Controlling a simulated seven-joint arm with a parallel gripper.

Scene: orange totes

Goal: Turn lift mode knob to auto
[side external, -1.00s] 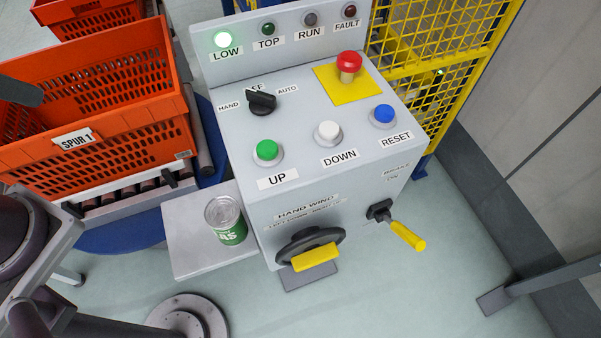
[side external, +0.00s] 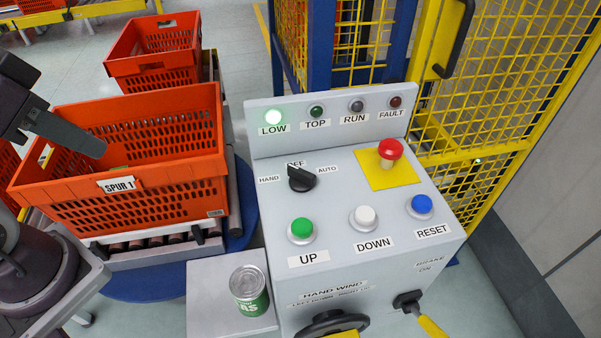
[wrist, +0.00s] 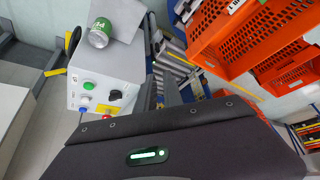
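The black lift mode knob (side external: 301,179) sits on the sloping top of a grey control box (side external: 345,205), between the HAND label (side external: 268,180) and the AUTO label (side external: 327,170). Its raised grip slants to the upper left and covers part of the OFF label (side external: 297,164). In the wrist view the knob (wrist: 115,94) is left of my gripper's fingers. My gripper (side external: 80,138) is at the far left in the side view, above the front orange tote and well apart from the knob. It holds nothing I can see; its finger gap is unclear.
The red mushroom button (side external: 390,150) stands tall to the right of the knob. Green (side external: 301,229), white (side external: 364,216) and blue (side external: 422,205) buttons lie in front. The orange tote (side external: 130,195) lies between gripper and box. A can (side external: 249,290) stands on a side shelf.

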